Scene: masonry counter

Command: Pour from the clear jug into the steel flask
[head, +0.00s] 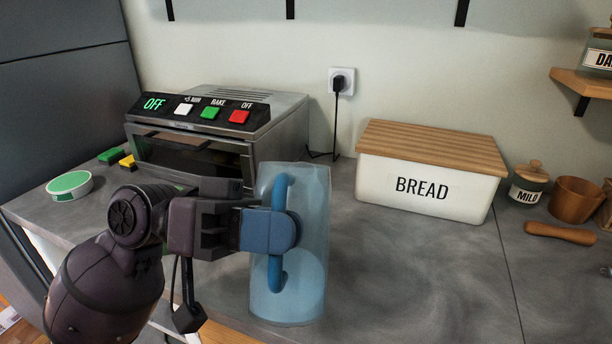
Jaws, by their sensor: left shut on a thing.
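The clear jug (309,250) is a tall, see-through, bluish vessel with a blue handle on its left side. It stands upright in front of the toaster oven; I cannot tell whether its base touches the counter. My left gripper (282,229) is shut on the jug's handle, reaching in from the left. The fingertips partly cover the middle of the handle. I see no steel flask in this view. My right gripper is not in view.
A toaster oven (278,121) stands behind the jug. A white bread box (425,190) with a wooden lid is to the right. A green-topped round tin (69,186) lies left. Jars and wooden items line the far right. The counter (420,270) front right is clear.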

